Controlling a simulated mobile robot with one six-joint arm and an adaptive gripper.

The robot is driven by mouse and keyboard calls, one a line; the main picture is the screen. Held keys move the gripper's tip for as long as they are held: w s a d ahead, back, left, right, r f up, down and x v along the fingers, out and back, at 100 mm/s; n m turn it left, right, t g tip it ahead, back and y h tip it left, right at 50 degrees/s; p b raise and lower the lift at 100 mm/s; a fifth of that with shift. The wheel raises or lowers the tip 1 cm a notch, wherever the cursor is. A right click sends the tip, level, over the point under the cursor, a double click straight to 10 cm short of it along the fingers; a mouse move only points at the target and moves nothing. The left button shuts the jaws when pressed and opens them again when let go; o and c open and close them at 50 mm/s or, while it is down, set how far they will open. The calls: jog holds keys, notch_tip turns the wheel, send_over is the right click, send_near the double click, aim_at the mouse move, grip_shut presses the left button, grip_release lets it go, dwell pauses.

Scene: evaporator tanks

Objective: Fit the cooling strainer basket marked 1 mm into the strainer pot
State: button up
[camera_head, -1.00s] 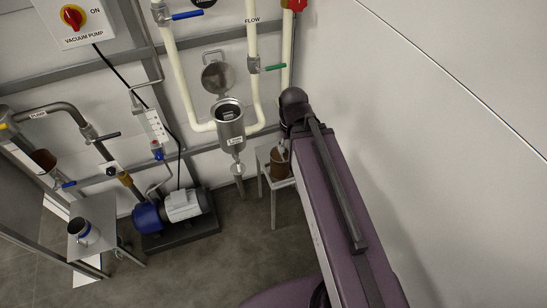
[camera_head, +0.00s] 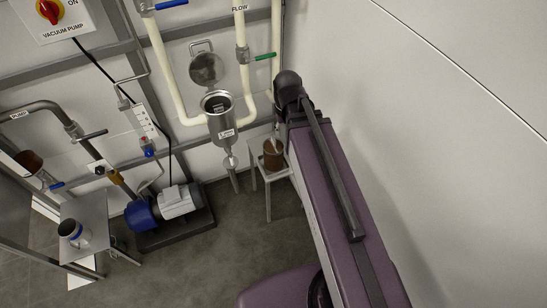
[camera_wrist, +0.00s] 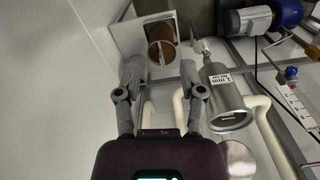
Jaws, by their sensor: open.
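The strainer pot (camera_head: 221,126) is a steel cylinder on the wall piping, with its mouth open and a white label on its front. In the wrist view the pot (camera_wrist: 226,100) is right of my gripper, and its label reads 1 mm. A brown cylindrical basket (camera_head: 273,160) with a bar across its top stands on a small stand right of the pot. In the wrist view the basket (camera_wrist: 160,52) lies just beyond and between the fingertips of my gripper (camera_wrist: 160,72), which is open and empty. I cannot read any mark on the basket.
A round lid (camera_head: 206,69) is raised behind the pot. The small stand (camera_head: 254,169) is close to the wall. A green-handled valve (camera_head: 262,57) is above. The pump (camera_head: 165,206) sits on the floor. A steel container (camera_head: 75,232) stands on a left table (camera_head: 88,212).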

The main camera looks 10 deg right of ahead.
jog(key=n+b, duration=0.2)
jog(key=b, duration=0.8)
send_over(273, 138)
jog(key=s, duration=0.1)
notch_tip(273, 138, down, 11)
jog(key=shift+w+f+b, duration=0.35)
jog(key=shift+w, duration=0.1)
jog(key=shift+f, duration=0.2)
notch_tip(273, 138, down, 8)
jog(key=b, duration=0.8)
jog(key=shift+f+b, duration=0.1)
jog(key=shift+b, duration=0.2)
jog(key=shift+f, duration=0.1)
jog(key=shift+w+d+f+b, duration=0.15)
jog(key=shift+f+b, duration=2.35)
jog(key=shift+b, duration=0.1)
